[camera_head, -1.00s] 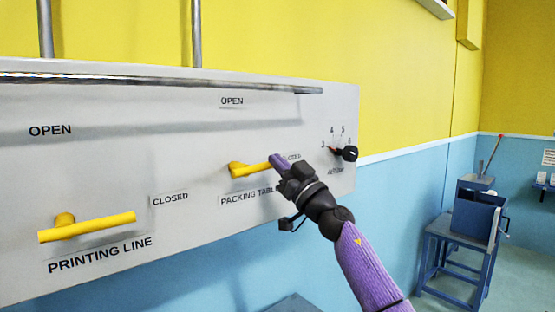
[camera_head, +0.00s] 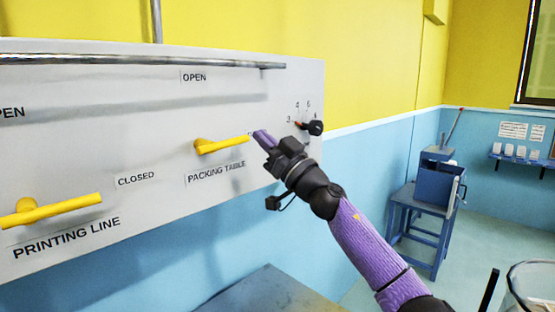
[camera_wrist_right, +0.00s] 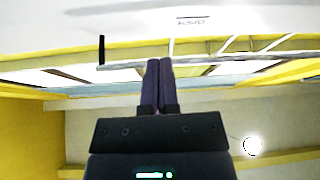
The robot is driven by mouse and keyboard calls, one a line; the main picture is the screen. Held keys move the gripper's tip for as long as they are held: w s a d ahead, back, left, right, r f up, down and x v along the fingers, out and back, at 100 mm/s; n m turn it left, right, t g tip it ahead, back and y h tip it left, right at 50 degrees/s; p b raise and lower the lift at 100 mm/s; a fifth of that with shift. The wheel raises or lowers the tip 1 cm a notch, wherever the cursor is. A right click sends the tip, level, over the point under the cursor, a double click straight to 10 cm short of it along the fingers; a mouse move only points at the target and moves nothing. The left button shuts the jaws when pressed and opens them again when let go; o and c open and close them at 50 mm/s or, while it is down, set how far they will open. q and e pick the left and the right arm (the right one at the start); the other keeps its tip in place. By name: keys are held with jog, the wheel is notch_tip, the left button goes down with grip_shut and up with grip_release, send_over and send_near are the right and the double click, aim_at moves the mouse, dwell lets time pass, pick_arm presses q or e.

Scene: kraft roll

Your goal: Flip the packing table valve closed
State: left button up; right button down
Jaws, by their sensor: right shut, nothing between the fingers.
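The packing table valve handle (camera_head: 221,145) is a yellow lever on the pale panel (camera_head: 80,120), above the label PACKING TABLE. It lies nearly level, pointing right from its pivot. My right gripper (camera_head: 262,138) is shut and empty, its purple fingertips just right of the lever's free end; I cannot tell whether they touch. The fingertips hide the CLOSED label at that end. In the right wrist view the two fingers (camera_wrist_right: 158,85) are together with nothing between them; the valve does not show there. My left gripper is not in view.
The yellow printing line valve (camera_head: 50,210) lies level at lower left. A black knob (camera_head: 312,128) with a numbered dial is right of my gripper. A metal rail (camera_head: 140,61) crosses the panel above. A blue stool (camera_head: 420,220) with a blue box stands at right.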

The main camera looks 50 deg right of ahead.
jog(key=b+v, duration=0.1)
jog(key=v, duration=0.3)
jog(key=shift+w, duration=0.1)
